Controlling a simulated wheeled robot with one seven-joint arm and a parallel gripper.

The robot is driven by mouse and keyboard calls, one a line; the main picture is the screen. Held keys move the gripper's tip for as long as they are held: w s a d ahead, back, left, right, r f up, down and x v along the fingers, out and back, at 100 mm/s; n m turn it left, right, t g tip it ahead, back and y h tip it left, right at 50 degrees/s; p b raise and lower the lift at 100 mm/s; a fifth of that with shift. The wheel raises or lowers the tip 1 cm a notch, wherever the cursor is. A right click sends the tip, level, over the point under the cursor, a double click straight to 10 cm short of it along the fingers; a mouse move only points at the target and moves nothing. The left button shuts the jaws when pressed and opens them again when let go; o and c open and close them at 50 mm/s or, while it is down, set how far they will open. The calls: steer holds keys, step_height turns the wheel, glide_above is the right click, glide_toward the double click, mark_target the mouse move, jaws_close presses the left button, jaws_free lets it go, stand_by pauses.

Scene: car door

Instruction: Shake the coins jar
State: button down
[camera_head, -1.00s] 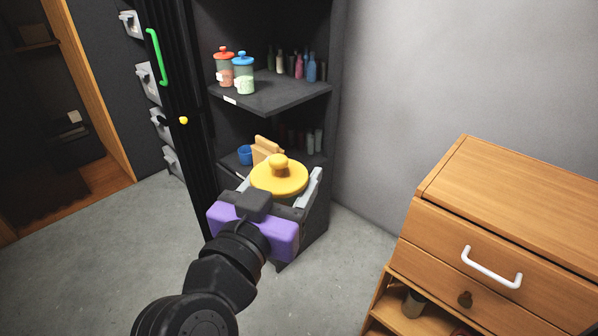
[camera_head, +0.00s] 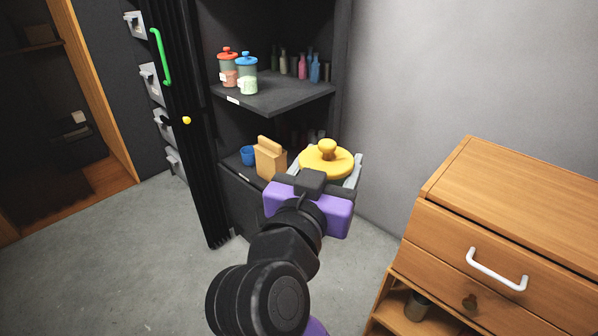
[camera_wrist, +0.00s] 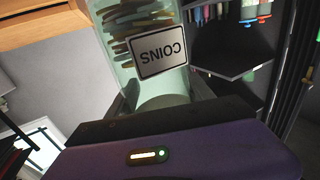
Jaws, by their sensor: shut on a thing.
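The coins jar has a yellow knobbed lid (camera_head: 326,160) in the head view. In the wrist view its clear body (camera_wrist: 145,30) holds many coins and carries a white label reading "COINS", which appears upside down. My gripper (camera_head: 328,180) has its fingers on either side of the jar and is shut on it. The jar is held in front of the cabinet, to the right of its lower shelf. My purple gripper body hides most of the jar in the head view.
The dark cabinet shelf (camera_head: 275,97) holds a red-lidded jar (camera_head: 228,68), a blue-lidded jar (camera_head: 246,78) and small bottles. A wooden block (camera_head: 270,160) and blue cup (camera_head: 248,155) sit lower. A wooden dresser (camera_head: 500,220) stands right. Floor between is clear.

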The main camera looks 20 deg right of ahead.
steer(key=shift+r, duration=0.1)
steer(key=a, duration=1)
steer(key=shift+s+b, duration=0.3)
steer(key=shift+b, duration=0.05)
steer(key=d, duration=1)
steer(key=shift+w, duration=0.3)
steer(key=a+b, duration=0.1)
steer(key=a, duration=0.9)
steer(key=shift+s, duration=0.3)
